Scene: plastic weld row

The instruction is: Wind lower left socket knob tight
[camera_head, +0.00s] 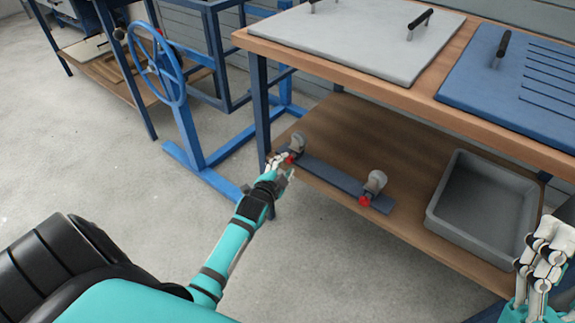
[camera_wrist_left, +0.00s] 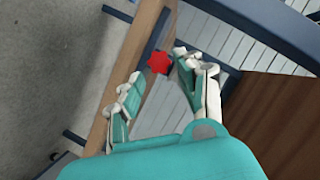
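The left red knob (camera_head: 291,158) sits at the front of a grey socket (camera_head: 297,143) at the left end of a dark strip (camera_head: 331,176) on the lower shelf. My left gripper (camera_head: 279,170) is right at this knob. In the left wrist view the red knob (camera_wrist_left: 159,63) shows between and just beyond the parted fingertips of my left gripper (camera_wrist_left: 157,72). The fingers look open; I cannot tell whether one touches the knob. My right gripper (camera_head: 545,252) is at the right edge, away from the sockets; its finger opening is unclear.
A second red knob (camera_head: 365,200) and socket (camera_head: 376,182) sit at the strip's right end. A grey bin (camera_head: 440,205) stands on the shelf to the right. The wooden tabletop (camera_head: 345,53) overhangs the shelf. A blue handwheel (camera_head: 178,80) stands at left.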

